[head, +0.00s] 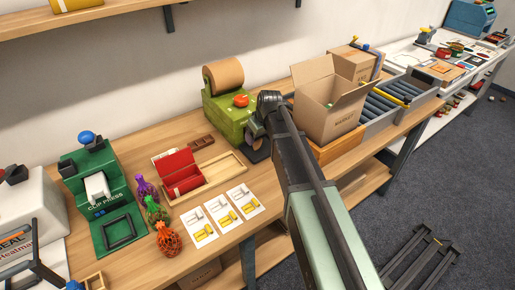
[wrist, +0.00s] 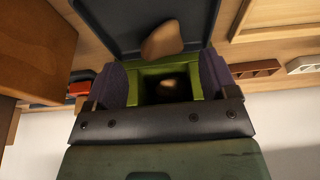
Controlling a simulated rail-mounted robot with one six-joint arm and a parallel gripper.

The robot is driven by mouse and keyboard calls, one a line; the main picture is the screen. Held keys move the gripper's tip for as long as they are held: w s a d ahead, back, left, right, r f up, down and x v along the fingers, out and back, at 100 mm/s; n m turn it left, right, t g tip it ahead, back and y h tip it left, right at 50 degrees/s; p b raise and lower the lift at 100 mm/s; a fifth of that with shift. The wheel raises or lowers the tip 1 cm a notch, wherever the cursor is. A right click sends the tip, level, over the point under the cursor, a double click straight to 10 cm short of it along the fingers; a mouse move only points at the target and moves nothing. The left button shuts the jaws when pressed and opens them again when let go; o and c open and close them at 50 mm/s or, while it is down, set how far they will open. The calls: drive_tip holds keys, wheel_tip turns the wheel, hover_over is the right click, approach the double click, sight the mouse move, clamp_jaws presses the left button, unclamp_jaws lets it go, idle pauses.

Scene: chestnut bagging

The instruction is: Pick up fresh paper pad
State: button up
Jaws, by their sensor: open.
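A small crumpled brown paper pad (wrist: 162,40) lies on a dark flat tray (wrist: 110,22) in the wrist view. Behind my gripper is the green paper machine (wrist: 148,72), with another small brown patch inside its dark opening. In the head view this machine (head: 228,120) carries a brown paper roll (head: 223,75) and an orange knob. My gripper (wrist: 163,78) is open, with its purple-grey fingers apart and nothing seen held between them. The pad lies just beyond the fingertips in the picture. In the head view my arm hides the pad and most of the tray.
An open cardboard box (head: 330,108) stands close right of my arm. A wooden tray with a red box (head: 178,172), a brown bar (head: 201,142), printed cards (head: 219,213) and netted bags (head: 157,210) lie left. A green clip press (head: 100,190) stands further left.

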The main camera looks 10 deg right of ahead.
sight(258, 139)
drive_tip(key=b+x, duration=0.4)
drive_tip(key=x, duration=0.1)
drive_tip(key=shift+s+f, duration=0.1)
drive_tip(key=shift+s, duration=0.05)
drive_tip(key=shift+r, duration=0.25)
drive_tip(key=c, duration=1)
drive_tip(key=shift+o, duration=0.2)
drive_tip(key=shift+r, duration=0.1)
wheel_tip(258, 139, up, 20)
drive_tip(key=p, duration=2)
drive_tip(key=shift+p, duration=0.3)
